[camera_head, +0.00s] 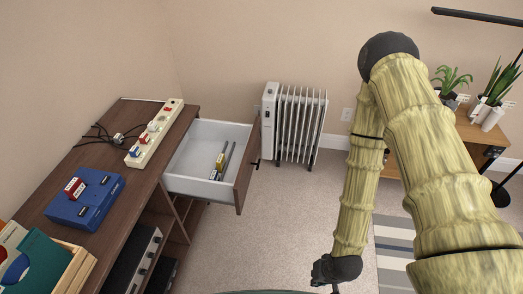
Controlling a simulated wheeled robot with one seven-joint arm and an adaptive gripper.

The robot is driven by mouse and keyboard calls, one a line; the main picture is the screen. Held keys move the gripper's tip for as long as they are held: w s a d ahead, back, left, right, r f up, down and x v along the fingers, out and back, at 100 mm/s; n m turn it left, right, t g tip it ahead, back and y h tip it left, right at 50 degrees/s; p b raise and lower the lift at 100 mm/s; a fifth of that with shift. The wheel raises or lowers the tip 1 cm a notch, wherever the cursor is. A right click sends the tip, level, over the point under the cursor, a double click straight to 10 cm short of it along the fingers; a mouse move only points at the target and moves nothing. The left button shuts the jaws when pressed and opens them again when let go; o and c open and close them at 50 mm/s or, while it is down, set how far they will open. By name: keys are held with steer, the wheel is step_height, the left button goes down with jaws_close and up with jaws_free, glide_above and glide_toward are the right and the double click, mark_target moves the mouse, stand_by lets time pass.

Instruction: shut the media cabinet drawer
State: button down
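The media cabinet (115,198) is dark brown wood and stands along the left wall. Its drawer (200,152) is pulled well out to the right, with a pale grey inside and a brown front panel (247,168). A dark handle shows at the front's edge. A yellow-and-black item (220,163) and a thin dark item lie in the drawer. My arm comes down on the right, and its dark end with my gripper (328,275) is at the bottom centre, right of and nearer than the drawer, apart from it. The fingers are not clear.
A white radiator heater (295,125) stands on the carpet by the back wall, close to the drawer front. A power strip (155,133), a blue console (84,198) and a crate (78,268) sit on the cabinet. Carpet is clear between drawer and arm.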

steer(key=w+a+f+m+t+y+b, duration=0.15)
steer(key=w+b, duration=0.25)
steer(key=w, duration=0.5)
steer(key=w+a+f+m+t+y+b, duration=0.1)
steer(key=w+a+f+m+t+b, duration=0.15)
steer(key=w+b, duration=0.45)
steer(key=w+a+f+m+t+y+b, duration=0.1)
steer(key=w+a+t+y+b, duration=0.15)
steer(key=w, duration=0.85)
steer(key=w+d+r+m+t+y+b, duration=0.1)
steer(key=w+r+m+t+b, duration=0.1)
steer(key=w+r+b, duration=0.35)
steer(key=w+r+m+t+y+b, duration=0.1)
steer(key=w+r+t+b, duration=0.15)
steer(key=w, duration=0.65)
steer(key=w+d+r+m+t+y+b, duration=0.1)
steer(key=w+r+m+t+b, duration=0.15)
steer(key=w+b, duration=0.35)
steer(key=s+a+x, duration=0.1)
steer(key=a+x, duration=0.1)
steer(key=x, duration=1.1)
steer(key=shift+r+n, duration=0.15)
steer(key=shift+n, duration=0.2)
steer(key=shift+w+a, duration=0.2)
steer(key=shift+a, duration=0.05)
